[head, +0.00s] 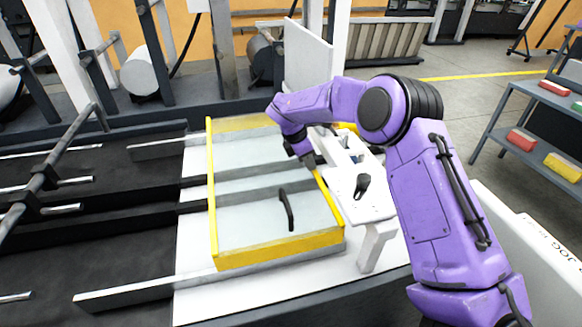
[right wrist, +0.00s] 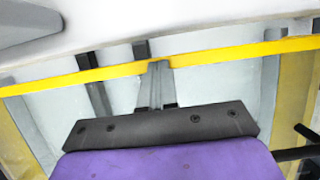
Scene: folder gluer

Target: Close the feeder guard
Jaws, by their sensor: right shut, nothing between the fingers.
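The feeder guard (head: 230,258) is a clear panel in a yellow frame. In the head view it lies low and roughly flat over the white feeder bed, and I cannot tell whether it is fully down. Its black handle (head: 287,209) stands on the panel near the front. My right gripper (head: 313,164) is at the guard's right yellow edge, its jaws shut and empty. In the right wrist view the shut fingertips (right wrist: 159,66) overlap the yellow frame bar (right wrist: 215,54); contact is unclear. My left gripper is not in view.
A white bracket plate (head: 370,207) with a black knob (head: 362,186) stands just right of the guard. Grey rails (head: 125,293) run left from the bed. A white upright panel (head: 308,58) rises behind. A shelf with colored boxes (head: 530,108) stands at far right.

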